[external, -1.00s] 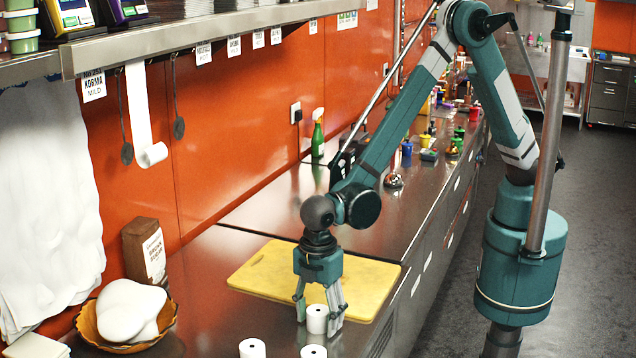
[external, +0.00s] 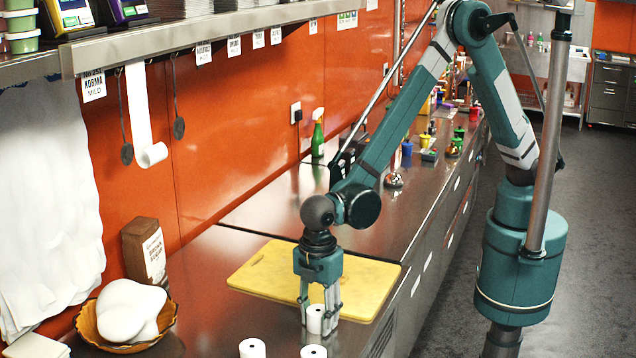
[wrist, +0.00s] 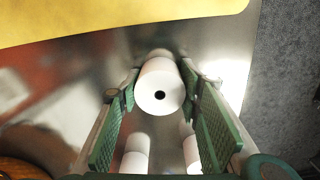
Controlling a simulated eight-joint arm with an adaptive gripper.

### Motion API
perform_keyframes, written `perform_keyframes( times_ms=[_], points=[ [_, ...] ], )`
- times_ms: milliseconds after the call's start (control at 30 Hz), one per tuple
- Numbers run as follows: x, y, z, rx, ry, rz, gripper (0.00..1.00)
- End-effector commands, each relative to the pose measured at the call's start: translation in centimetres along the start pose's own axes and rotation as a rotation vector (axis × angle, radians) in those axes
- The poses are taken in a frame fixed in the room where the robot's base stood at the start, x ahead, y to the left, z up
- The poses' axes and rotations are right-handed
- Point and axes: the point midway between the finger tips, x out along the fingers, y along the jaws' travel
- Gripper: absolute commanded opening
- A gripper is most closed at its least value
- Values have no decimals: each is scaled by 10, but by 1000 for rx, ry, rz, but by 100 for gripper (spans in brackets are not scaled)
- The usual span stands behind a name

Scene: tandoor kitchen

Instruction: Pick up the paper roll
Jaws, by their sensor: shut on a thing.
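A white paper roll (external: 316,320) stands upright on the steel counter at the near edge of the yellow board. My gripper (external: 319,318) points down over it and is shut on it, one finger on each side. In the wrist view the roll (wrist: 160,88) shows its dark core hole between the two green finger pads of my gripper (wrist: 161,95). Two more white rolls stand closer to the camera, a left one (external: 252,348) and a right one (external: 313,352). Their lower parts are cut off by the frame in the external view.
The yellow cutting board (external: 275,268) lies flat just behind the gripper. An orange bowl (external: 170,318) with a white mass (external: 127,312) and a brown bag (external: 138,250) stand to the left. A paper strip hangs from the shelf (external: 250,28) above. The counter's right edge is close.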

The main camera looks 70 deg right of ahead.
Motion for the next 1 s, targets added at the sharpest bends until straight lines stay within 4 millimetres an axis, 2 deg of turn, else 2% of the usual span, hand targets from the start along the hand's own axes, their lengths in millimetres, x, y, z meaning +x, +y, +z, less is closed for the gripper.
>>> perform_keyframes(
  times_ms=[267, 800, 1000],
  points=[
    [-12, 0, 0, 0, 0, 0, 22],
    [-82, 0, 0, 0, 0, 0, 22],
    [-97, 0, 0, 0, 0, 0, 22]
  ],
)
